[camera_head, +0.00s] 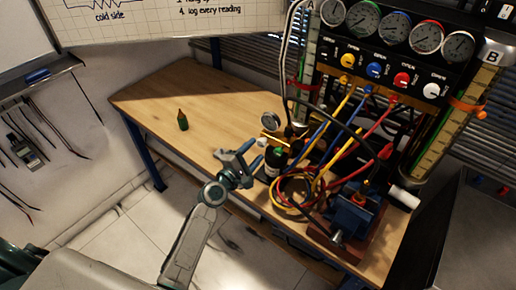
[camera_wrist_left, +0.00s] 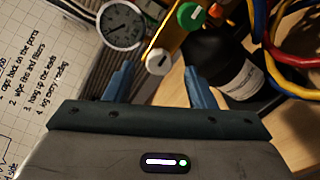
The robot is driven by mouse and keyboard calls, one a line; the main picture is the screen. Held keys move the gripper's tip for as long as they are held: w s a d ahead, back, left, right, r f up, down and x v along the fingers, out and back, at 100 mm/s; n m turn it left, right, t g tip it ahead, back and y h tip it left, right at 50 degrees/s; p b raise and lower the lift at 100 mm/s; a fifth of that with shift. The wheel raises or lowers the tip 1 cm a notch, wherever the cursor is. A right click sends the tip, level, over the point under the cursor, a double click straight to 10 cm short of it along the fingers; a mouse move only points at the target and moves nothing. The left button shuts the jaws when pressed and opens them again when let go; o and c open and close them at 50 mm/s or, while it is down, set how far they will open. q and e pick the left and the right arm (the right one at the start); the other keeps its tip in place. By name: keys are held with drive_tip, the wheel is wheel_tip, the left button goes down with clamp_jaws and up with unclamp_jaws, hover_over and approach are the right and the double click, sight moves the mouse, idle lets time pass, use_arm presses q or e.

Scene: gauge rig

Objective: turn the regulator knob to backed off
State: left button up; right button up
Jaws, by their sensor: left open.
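A small brass regulator (camera_head: 276,138) with a round dial gauge (camera_head: 270,121) stands on the wooden bench. In the left wrist view, a white knob (camera_wrist_left: 158,62) with a dark mark sits at the near end of the brass body (camera_wrist_left: 168,38); I take it as the regulator knob. It also shows small in the head view (camera_head: 262,142). A green knob (camera_wrist_left: 190,16) is beyond it. My left gripper (camera_head: 253,153) is open, and in the left wrist view its fingertips (camera_wrist_left: 158,69) lie on either side of the white knob. Contact cannot be told. My right gripper is not in view.
A black bottle (camera_head: 272,165) stands close beside the left gripper. Coiled hoses (camera_head: 292,190) and a blue vise (camera_head: 355,212) fill the bench's right side. A gauge panel (camera_head: 385,65) rises behind.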

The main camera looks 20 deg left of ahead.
use_arm(q)
drive_tip(key=b+v, duration=0.1)
drive_tip(key=v, duration=0.6)
drive_tip(key=shift+s, duration=0.4)
drive_tip(key=shift+a, duration=0.15)
drive_tip(key=s+a+f+m+g+y+b, duration=0.1)
drive_tip(key=s+a+f+m+g, duration=0.15)
drive_tip(key=f, duration=0.95)
drive_tip(key=s+a+f+m+g+y+b, duration=0.1)
drive_tip(key=s+f+m+g+y, duration=0.2)
drive_tip(key=f, duration=0.9)
drive_tip(key=s+a+f+m+g+b, duration=0.1)
drive_tip(key=s+a+f+m+g, duration=0.3)
drive_tip(key=f, duration=0.9)
drive_tip(key=s+f+m+g+y+b, duration=0.1)
drive_tip(key=s+f+m+g, duration=0.3)
drive_tip(key=s+f, duration=1.45)
drive_tip(key=s+f+m+g, duration=0.1)
drive_tip(key=s+f+m, duration=0.2)
drive_tip(key=s, duration=0.6)
drive_tip(key=s+a+f+m+g+b, duration=0.1)
drive_tip(key=s+f+m, duration=0.2)
drive_tip(key=s, duration=0.6)
drive_tip(key=shift+s+f+m+g+y, duration=0.35)
drive_tip(key=shift+m+y, duration=0.05)
drive_tip(key=shift+m, duration=0.05)
